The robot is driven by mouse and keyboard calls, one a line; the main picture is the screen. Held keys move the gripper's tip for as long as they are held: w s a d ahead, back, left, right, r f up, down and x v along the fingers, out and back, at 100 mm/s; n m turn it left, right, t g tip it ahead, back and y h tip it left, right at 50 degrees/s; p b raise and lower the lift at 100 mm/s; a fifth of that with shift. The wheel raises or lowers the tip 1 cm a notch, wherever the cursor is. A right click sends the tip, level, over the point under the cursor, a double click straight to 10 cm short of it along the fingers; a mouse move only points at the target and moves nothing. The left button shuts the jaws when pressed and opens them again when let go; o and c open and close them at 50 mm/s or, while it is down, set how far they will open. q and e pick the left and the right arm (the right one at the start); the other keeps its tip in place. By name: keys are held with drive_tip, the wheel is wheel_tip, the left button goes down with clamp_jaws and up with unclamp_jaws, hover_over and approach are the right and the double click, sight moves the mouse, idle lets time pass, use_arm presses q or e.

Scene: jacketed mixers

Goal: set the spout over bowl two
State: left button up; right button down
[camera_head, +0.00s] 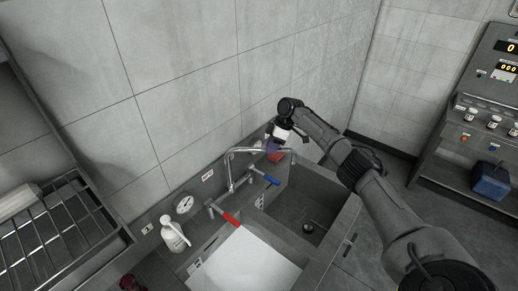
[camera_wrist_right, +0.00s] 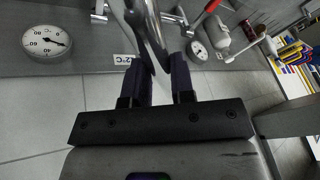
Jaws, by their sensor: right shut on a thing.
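The metal spout (camera_head: 258,150) rises behind the sink and bends right, its end near the back of the right bowl (camera_head: 305,212). My right gripper (camera_head: 276,151) is at the spout's outer part. In the right wrist view, the gripper (camera_wrist_right: 168,80) is shut on the spout (camera_wrist_right: 148,32), whose tube runs between the dark fingers. The left bowl's place shows a flat white surface (camera_head: 248,264); I cannot tell whether it is a cover or contents. No readable number tells me which bowl is two. My left gripper is not in view.
A red lever (camera_head: 230,219) and a blue lever (camera_head: 265,176) flank the spout's base. A white bottle (camera_head: 173,234) and a round gauge (camera_head: 185,204) are left of it. A tiled wall is close behind. A control console (camera_head: 482,125) stands at right.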

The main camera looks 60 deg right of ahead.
idle(0.3)
drive_tip(key=c, duration=1.1)
unclamp_jaws()
drive_tip(key=shift+c, duration=0.2)
drive_tip(key=shift+o, duration=0.9)
drive_tip(key=b+v, duration=0.1)
drive_tip(key=v, duration=1.2)
drive_tip(key=shift+d+r, duration=0.2)
drive_tip(key=shift+r, duration=0.15)
